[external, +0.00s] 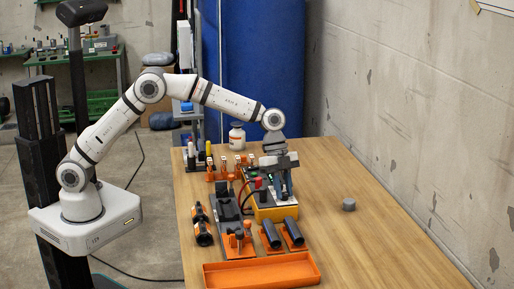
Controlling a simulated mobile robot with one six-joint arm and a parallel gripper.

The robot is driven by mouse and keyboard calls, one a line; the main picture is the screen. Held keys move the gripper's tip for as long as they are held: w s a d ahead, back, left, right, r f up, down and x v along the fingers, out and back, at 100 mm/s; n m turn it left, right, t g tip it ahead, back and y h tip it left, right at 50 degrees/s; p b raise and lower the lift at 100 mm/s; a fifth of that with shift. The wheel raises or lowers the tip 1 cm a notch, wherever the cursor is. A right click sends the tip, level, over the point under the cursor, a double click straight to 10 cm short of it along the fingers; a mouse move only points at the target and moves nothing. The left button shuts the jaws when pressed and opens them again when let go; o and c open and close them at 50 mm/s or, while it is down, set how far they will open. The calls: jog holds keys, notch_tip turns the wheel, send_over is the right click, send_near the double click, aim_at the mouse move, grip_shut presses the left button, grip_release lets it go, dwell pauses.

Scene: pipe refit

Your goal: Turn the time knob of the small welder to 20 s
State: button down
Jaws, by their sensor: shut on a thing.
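The small welder (277,213) is a yellow box with a dark top panel, standing on the wooden table near its middle. My gripper (286,194) points down at the right part of the welder's top. Its fingers are shut on what appears to be the time knob, which they hide. The knob's setting and the scale marks cannot be read from this view. A red connector and cables show on the welder's left side.
An orange tray (262,271) lies at the table's front. Black pipes in orange holders (271,234) and a grey-orange clamp fixture (229,213) stand close to the welder. A white bottle (237,137) stands behind.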

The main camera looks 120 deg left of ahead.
jog(key=c, duration=1.2)
grip_release()
jog(key=shift+c, duration=0.2)
jog(key=v, duration=0.7)
jog(key=shift+s+r, duration=0.15)
jog(key=shift+r, duration=0.2)
jog(key=shift+a, duration=0.1)
